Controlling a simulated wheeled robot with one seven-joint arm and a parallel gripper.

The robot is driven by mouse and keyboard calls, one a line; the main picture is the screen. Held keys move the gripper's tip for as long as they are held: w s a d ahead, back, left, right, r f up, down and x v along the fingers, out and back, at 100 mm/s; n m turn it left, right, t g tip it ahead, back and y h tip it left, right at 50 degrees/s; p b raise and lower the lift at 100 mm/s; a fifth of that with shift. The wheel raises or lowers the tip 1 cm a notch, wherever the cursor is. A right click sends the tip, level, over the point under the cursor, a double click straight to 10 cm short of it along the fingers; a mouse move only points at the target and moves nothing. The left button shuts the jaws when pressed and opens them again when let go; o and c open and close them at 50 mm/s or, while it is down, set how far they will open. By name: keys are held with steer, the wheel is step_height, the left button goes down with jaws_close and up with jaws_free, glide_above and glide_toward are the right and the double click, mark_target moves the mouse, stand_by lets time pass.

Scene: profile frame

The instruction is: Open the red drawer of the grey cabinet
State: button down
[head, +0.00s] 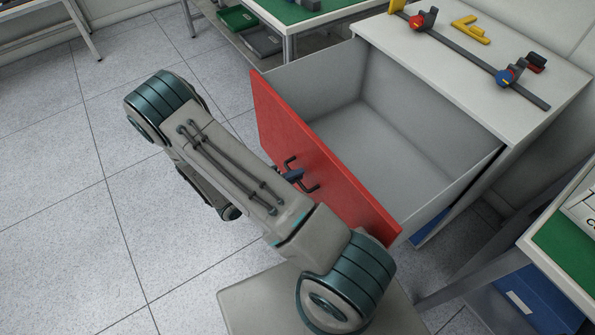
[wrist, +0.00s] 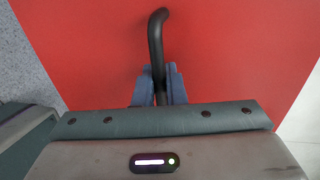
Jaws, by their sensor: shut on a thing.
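The red drawer (head: 315,158) of the grey cabinet (head: 440,62) stands well out from the cabinet body in the head view. Its inside, grey and empty, shows from above. A dark bar handle (head: 310,187) is on its red front. My gripper (head: 292,175) is at this handle, partly hidden behind my arm. In the wrist view, my gripper's blue-grey fingers (wrist: 158,88) are shut on the dark handle (wrist: 155,40), one on each side, close to the red front (wrist: 230,50).
Clamps and a yellow piece (head: 470,30) lie on the cabinet top. A table with a green top (head: 300,10) stands behind, with a green tray (head: 237,18) below it. Another table (head: 565,240) stands at the right, with a blue bin (head: 535,300) below. The floor at the left is clear.

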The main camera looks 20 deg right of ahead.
steer(key=c, duration=1.6)
jaws_free()
steer(key=shift+a, duration=0.1)
steer(key=v, duration=1.3)
steer(key=shift+a+r, duration=0.1)
steer(key=shift+a, duration=0.2)
steer(key=s+d+r+n+y+p, duration=0.2)
steer(key=r+n+y, duration=0.3)
steer(key=r+n, duration=0.6)
steer(key=s+d+r+n+y+p, duration=0.2)
steer(key=s+r+n+y+p, duration=0.2)
steer(key=r+n, duration=0.7)
steer(key=s+d+r+n+y+p, duration=0.2)
steer(key=r+n+y, duration=0.4)
steer(key=r+n, duration=0.6)
steer(key=shift+s+d+r+p, duration=0.15)
steer(key=shift+s+r+p, duration=0.2)
steer(key=shift+r+p, duration=0.25)
steer(key=shift+s+d+r+p, duration=0.15)
steer(key=shift+s+r+p, duration=0.2)
steer(key=shift+r, duration=0.5)
